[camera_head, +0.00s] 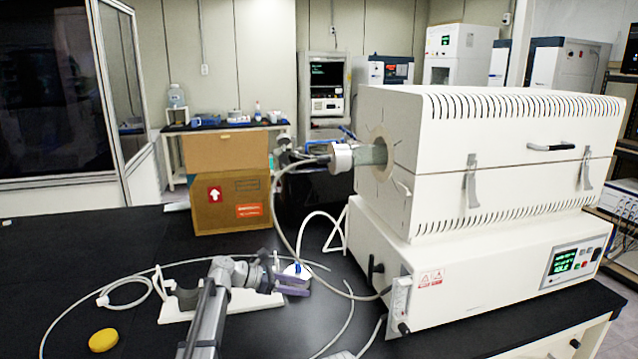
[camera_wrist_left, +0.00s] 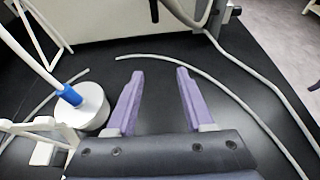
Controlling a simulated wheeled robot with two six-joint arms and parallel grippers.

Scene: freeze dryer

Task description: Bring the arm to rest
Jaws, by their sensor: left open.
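My left gripper (camera_head: 294,279) is over the black bench top, in front of the white tube furnace (camera_head: 470,245). In the left wrist view its two purple fingers (camera_wrist_left: 157,100) stand apart with only bare black bench between them. A white round flange cap with a blue collar (camera_wrist_left: 88,105) stands just left of the fingers in that view, apart from them. In the head view my left arm comes up from the lower edge and partly covers a white stand (camera_head: 240,303). My right gripper is not in view.
A yellow round object (camera_head: 103,340) lies at the bench's front left. White hoses (camera_head: 300,225) curl across the bench and up to the metal fitting (camera_head: 341,158) on the furnace tube. A cardboard box (camera_head: 228,200) stands at the back. The left of the bench is mostly clear.

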